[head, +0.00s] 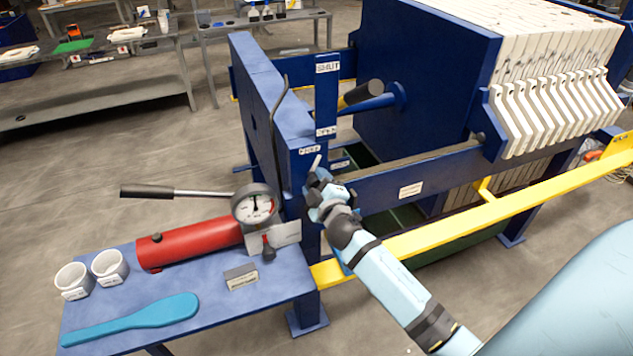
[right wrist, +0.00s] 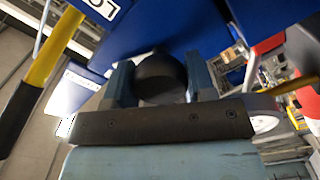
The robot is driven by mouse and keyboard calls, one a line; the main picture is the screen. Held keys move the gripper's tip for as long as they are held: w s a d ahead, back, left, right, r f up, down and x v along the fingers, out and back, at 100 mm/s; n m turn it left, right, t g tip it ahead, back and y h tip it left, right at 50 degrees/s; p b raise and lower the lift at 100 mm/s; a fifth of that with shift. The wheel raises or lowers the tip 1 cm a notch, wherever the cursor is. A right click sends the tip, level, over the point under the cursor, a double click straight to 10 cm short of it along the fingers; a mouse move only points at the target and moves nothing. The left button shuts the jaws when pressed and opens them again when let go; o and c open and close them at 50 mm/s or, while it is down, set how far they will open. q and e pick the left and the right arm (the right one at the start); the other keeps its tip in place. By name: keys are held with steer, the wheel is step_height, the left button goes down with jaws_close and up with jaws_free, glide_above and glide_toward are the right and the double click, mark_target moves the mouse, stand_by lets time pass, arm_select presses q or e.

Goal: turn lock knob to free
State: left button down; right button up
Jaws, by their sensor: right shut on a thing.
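The lock knob (right wrist: 160,78) is black and round in the right wrist view. It sits between the two fingers of my right gripper (right wrist: 161,84), which is shut on it. In the head view my right gripper (head: 317,183) is at the blue end frame of the press, just below a small white label (head: 310,150), and hides the knob. A thin pale rod (head: 315,162) sticks up just above the gripper. A second small label (head: 340,163) is to its right. A label starting "LO" (right wrist: 102,9) shows in the right wrist view. My left gripper is not in view.
A blue side table (head: 217,310) holds a red pump cylinder (head: 190,242) with a gauge (head: 255,205), two white cups and a blue paddle (head: 135,318). A yellow rail (head: 450,227) runs along the press. A black-gripped lever (head: 360,94) is above my gripper.

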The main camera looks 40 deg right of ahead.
steer(key=n, duration=0.4)
steer(key=shift+n+p, duration=0.35)
steer(key=shift+n, duration=0.05)
stand_by(0.4)
steer(key=o, duration=0.9)
steer(key=shift+s+a+f, duration=0.1)
steer(key=shift+s, duration=0.25)
steer(key=b+v, duration=0.3)
steer(key=v, duration=1)
